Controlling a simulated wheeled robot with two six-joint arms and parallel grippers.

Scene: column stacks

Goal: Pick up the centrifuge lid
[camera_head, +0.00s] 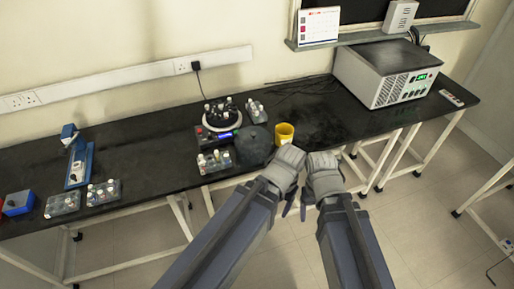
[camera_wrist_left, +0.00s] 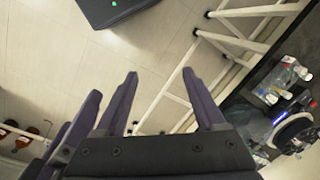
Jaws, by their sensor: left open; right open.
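The centrifuge lid (camera_head: 254,145) looks like a dark, round disc near the front edge of the black bench, hard to tell from the dark top. The open centrifuge (camera_head: 220,120), with a ring of tubes, stands just behind and left of it. The centrifuge also shows at the right edge of the left wrist view (camera_wrist_left: 294,130). My left gripper (camera_head: 289,202) and right gripper (camera_head: 304,208) are close together in front of the bench, right of the lid and apart from it. In the left wrist view my left gripper (camera_wrist_left: 160,74) is open and empty above the floor.
A yellow cup (camera_head: 284,133) stands just right of the lid. Tube racks stand at the front left (camera_head: 214,161) and behind (camera_head: 256,112). A large grey device (camera_head: 386,72) is at the right of the bench. Bench between cup and device is mostly clear.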

